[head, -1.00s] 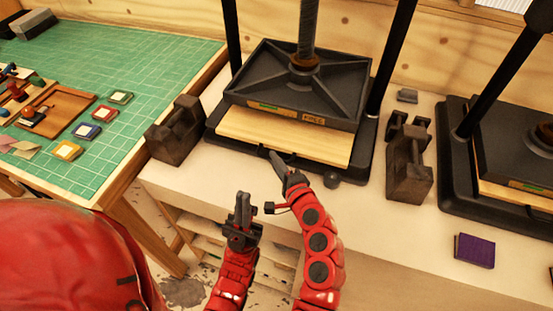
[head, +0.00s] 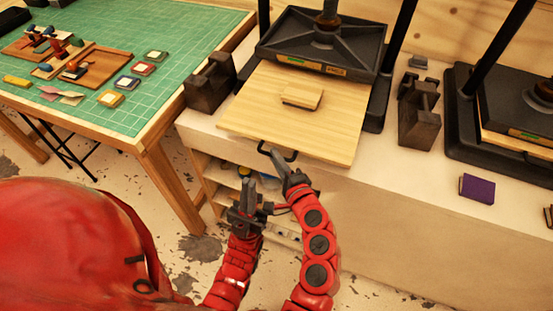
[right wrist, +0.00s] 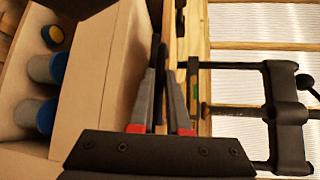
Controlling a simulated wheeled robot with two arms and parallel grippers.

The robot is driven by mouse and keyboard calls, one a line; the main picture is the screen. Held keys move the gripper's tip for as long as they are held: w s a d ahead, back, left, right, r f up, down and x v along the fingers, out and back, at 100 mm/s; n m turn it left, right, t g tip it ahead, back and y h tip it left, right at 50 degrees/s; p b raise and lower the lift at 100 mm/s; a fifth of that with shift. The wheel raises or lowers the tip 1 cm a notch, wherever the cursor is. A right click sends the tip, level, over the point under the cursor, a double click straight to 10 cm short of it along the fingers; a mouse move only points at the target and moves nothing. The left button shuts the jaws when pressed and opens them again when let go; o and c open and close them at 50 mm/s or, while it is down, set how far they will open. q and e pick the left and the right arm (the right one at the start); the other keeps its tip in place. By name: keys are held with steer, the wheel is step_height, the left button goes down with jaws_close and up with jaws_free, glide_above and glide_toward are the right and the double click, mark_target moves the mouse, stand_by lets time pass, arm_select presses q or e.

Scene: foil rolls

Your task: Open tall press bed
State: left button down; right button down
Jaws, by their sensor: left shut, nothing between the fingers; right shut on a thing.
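The tall press (head: 330,45) stands on the bench at the top middle of the head view. Its pale wooden bed (head: 320,130) is slid out toward me from under the black platen. A small wooden block (head: 301,95) lies on the bed. My right gripper (head: 280,165) is shut on the black bed handle (head: 291,156) at the bed's front edge. The right gripper's fingers (right wrist: 164,100) also show in the right wrist view, where the grasped part is hard to make out. My left gripper (head: 248,188) is shut and empty, lower and just left of the right one.
Dark iron weights stand left (head: 209,82) and right (head: 419,112) of the press. A green-matted table (head: 120,50) is at left.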

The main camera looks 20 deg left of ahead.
steer(key=shift+s, duration=0.25)
steer(key=c, duration=0.9)
jaws_free()
steer(key=shift+d, duration=0.1)
